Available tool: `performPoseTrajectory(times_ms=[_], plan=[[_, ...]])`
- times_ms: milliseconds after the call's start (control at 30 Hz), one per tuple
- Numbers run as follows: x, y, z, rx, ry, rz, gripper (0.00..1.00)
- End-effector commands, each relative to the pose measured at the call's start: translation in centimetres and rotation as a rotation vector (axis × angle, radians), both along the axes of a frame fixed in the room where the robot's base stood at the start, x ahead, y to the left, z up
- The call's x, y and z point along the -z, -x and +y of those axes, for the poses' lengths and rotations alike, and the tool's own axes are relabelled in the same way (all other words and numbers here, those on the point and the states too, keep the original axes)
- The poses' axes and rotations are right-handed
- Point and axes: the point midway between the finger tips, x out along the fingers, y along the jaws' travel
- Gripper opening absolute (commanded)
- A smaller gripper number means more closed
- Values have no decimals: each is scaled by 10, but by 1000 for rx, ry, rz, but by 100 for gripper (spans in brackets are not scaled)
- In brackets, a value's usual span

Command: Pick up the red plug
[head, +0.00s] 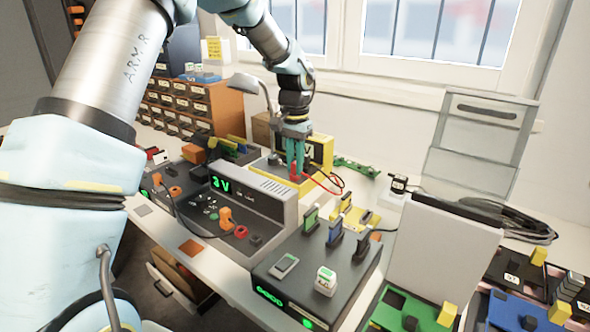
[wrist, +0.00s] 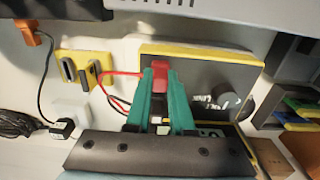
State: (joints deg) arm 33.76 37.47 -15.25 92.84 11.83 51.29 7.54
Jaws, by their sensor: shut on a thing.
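The red plug (wrist: 159,72) is between the teal fingertips of my gripper (wrist: 160,85) in the wrist view, with a red wire running off it to the left. The gripper is shut on it. In the head view my gripper (head: 295,165) points down at the yellow-edged device behind the grey 3V unit, and the plug (head: 295,178) shows as a small red spot at the fingertips. The plug is over the dark face of the yellow-edged device (wrist: 215,51); I cannot tell whether it is seated in it or lifted.
A grey 3V unit (head: 245,205) stands in front of the gripper. A dark box with upright colored modules (head: 318,262) is at front right. A small-drawer cabinet (head: 190,105) and a desk lamp (head: 252,84) stand behind. Black cables (head: 510,225) lie at right.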

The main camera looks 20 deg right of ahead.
Motion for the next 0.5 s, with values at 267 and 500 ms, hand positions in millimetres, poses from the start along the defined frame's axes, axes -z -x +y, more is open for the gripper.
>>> performPoseTrajectory(times_ms=[267,500], plan=[[-7,-1,-1,0,3,-4,0],[-48,-1,-1,-1,5,-5,0]])
